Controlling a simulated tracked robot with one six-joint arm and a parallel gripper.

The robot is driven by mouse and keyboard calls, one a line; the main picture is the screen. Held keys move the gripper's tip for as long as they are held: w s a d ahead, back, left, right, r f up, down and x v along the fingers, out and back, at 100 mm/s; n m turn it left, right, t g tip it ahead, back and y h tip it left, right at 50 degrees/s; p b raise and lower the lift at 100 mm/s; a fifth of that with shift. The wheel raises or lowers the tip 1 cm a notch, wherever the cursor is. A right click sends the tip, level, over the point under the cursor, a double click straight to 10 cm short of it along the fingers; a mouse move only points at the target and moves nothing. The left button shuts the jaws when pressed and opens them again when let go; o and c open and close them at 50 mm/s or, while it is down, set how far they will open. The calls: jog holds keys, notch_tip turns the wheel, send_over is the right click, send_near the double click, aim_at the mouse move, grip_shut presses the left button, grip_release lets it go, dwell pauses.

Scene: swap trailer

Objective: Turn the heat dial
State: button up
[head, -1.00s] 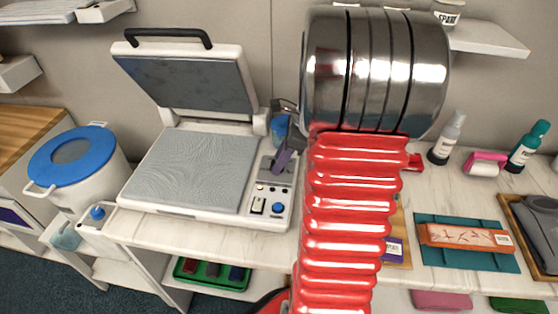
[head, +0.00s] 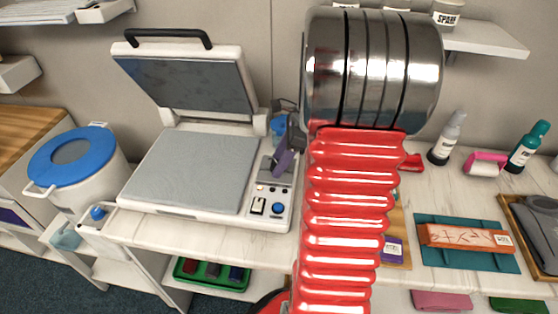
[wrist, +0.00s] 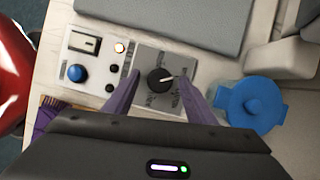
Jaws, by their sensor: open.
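The heat dial (wrist: 160,79) is a round black knob with a white pointer on a grey plate of the press's control panel. In the wrist view the pointer is turned to the right. My gripper (wrist: 158,82) is open, with one purple finger on each side of the dial and gaps showing between. I cannot tell how far above the panel the fingertips are. In the head view my gripper (head: 278,170) is over the upper part of the panel and hides the dial. The white heat press (head: 190,215) stands with its lid raised.
A blue button (wrist: 76,73), a rocker switch (wrist: 84,43) and small knobs share the panel. A blue lidded container (wrist: 250,104) stands close beside the press. My red arm covers the bench to the right. A teal mat (head: 440,262) lies farther right.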

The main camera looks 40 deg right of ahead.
jog(key=shift+r, duration=0.15)
jog(key=v, duration=1.3)
jog(key=shift+r, duration=0.2)
jog(key=shift+s+d, duration=0.1)
jog(key=s+a+n+t+h, duration=0.1)
jog(key=s+a+n, duration=0.2)
jog(key=a+n, duration=1)
jog(key=s+a+n+t+h, duration=0.1)
jog(key=s+a+n+h, duration=0.1)
jog(key=a+n, duration=1.2)
jog(key=s+a, duration=0.1)
jog(key=a, duration=0.4)
jog(key=shift+s+a+r, duration=0.2)
jog(key=shift+s+r, duration=0.05)
jog(key=shift+s, duration=0.15)
